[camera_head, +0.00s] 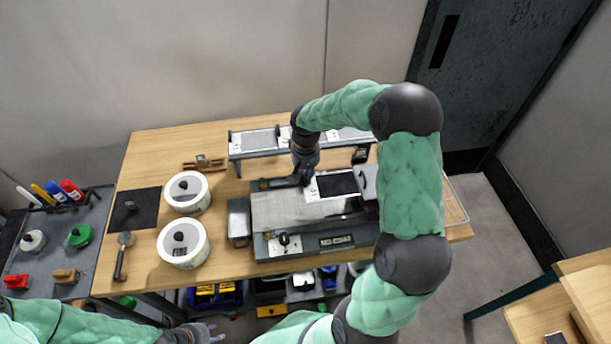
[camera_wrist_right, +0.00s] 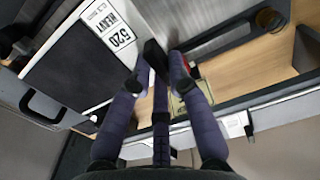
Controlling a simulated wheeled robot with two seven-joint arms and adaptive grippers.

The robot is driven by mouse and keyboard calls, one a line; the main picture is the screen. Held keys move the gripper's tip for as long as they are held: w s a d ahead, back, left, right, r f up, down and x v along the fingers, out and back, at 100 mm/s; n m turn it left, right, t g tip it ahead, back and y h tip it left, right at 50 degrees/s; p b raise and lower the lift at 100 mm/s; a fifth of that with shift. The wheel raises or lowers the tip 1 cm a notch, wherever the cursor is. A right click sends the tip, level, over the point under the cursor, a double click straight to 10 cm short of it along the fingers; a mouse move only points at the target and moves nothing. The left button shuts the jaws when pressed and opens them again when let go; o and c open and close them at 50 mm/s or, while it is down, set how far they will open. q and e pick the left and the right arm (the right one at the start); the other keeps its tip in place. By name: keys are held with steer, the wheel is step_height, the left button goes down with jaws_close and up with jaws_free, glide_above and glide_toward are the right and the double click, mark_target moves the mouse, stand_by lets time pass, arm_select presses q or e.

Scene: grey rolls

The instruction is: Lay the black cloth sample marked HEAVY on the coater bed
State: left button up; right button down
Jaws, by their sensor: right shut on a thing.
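The black cloth sample (camera_head: 338,184) has a white border and lies over the right part of the grey coater bed (camera_head: 275,207). Its label reads HEAVY 520 in the right wrist view (camera_wrist_right: 80,65). My right gripper (camera_head: 304,177) is at the sample's left edge. In the right wrist view its fingers (camera_wrist_right: 155,75) are closed at the white border near the label. The fingers hide the pinched part, and I cannot tell whether the sample touches the bed. My left gripper (camera_head: 193,334) is at the bottom edge of the head view, away from the table; its fingers are unclear.
Two white round tubs (camera_head: 183,244) and a black mat (camera_head: 134,209) stand left of the coater. A raised rack (camera_head: 258,141) with grey samples stands behind it. A brown wooden object (camera_head: 204,163) lies behind the tubs. The wooden table's (camera_head: 155,150) back left is clear.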

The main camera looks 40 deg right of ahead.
steer(key=shift+f+b, duration=2.85)
steer(key=shift+f, duration=1.3)
steer(key=shift+f, duration=0.3)
steer(key=c, duration=1.1)
jaws_free()
